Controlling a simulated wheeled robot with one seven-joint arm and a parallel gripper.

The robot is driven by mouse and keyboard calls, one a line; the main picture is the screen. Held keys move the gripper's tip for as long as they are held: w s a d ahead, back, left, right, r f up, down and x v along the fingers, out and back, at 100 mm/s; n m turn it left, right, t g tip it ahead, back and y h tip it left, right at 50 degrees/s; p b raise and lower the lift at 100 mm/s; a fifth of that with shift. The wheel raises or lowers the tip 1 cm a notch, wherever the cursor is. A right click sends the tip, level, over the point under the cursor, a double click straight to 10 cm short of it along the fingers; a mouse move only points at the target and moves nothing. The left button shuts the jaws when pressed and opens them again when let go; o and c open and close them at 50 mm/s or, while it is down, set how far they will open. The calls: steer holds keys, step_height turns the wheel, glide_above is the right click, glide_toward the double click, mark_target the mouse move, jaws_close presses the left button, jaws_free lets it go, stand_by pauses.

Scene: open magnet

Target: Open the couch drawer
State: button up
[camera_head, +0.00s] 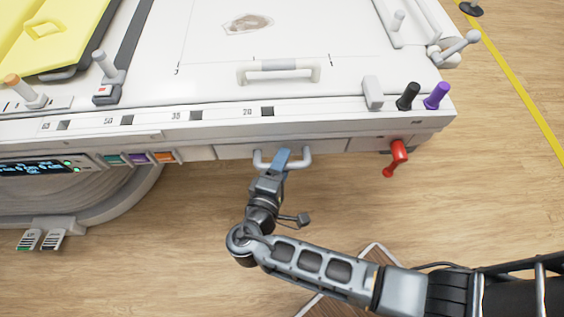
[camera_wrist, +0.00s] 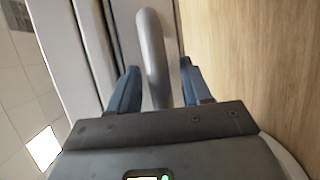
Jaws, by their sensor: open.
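The couch drawer (camera_head: 232,153) is a pale panel in the side of the white couch, below the scale with numbers. Its white U-shaped handle (camera_head: 305,158) sticks out from the panel. My gripper (camera_head: 282,158) is at the handle's middle. In the wrist view, the grey handle bar (camera_wrist: 152,60) runs between the two blue fingers of my gripper (camera_wrist: 159,85). The fingers are open, with a gap on each side of the bar. The drawer front looks flush with the couch side. The head view partly hides the handle behind my gripper.
A red lever (camera_head: 396,156) hangs from the couch side to the right. Black (camera_head: 407,96) and purple (camera_head: 437,95) knobs stand on the corner above it. A display panel (camera_head: 40,166) and coloured buttons are at left. Wooden floor in front of the couch is mostly clear.

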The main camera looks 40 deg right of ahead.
jaws_close()
stand_by(0.4)
